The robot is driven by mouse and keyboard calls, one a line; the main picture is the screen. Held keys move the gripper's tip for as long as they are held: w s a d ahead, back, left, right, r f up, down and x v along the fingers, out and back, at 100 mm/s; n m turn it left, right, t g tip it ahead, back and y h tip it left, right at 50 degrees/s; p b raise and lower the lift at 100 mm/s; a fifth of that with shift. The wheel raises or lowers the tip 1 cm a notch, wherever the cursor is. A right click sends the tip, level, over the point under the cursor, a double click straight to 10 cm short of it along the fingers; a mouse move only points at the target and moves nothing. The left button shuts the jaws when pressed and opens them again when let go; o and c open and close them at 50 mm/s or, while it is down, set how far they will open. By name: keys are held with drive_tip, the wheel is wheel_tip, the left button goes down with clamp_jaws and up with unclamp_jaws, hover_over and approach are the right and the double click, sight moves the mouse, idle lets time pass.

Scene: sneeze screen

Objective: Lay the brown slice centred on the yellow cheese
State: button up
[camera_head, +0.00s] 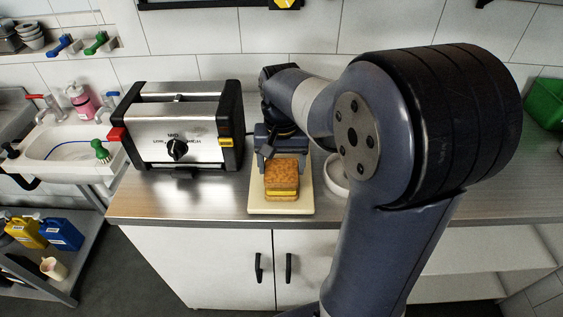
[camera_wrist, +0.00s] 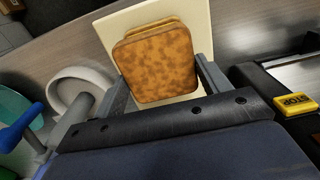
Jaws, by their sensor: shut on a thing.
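The brown slice (camera_head: 281,172) is square and toasted with darker patches. It fills the middle of the wrist view (camera_wrist: 156,65). My gripper (camera_wrist: 164,72) is shut on it, with one finger at each side edge. The yellow cheese (camera_head: 281,193) shows as a thin band just under the slice in the head view, on another brown slice (camera_head: 281,199). The held slice covers most of the cheese from above. A strip of the stack shows past its far edge in the wrist view. I cannot tell whether slice and cheese touch.
The stack is on a cream board (camera_head: 281,209) near the counter's front edge. A steel toaster (camera_head: 178,135) stands to the left. A white round dish (camera_head: 336,176) is close on the right, partly hidden by my arm; it also shows in the wrist view (camera_wrist: 58,84).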

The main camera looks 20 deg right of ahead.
drive_tip(key=shift+f+b, duration=0.45)
drive_tip(key=shift+f, duration=0.45)
drive_tip(key=o, duration=1)
drive_tip(key=shift+o, duration=0.2)
wheel_tip(320, 180, up, 11)
drive_tip(key=shift+f, duration=0.15)
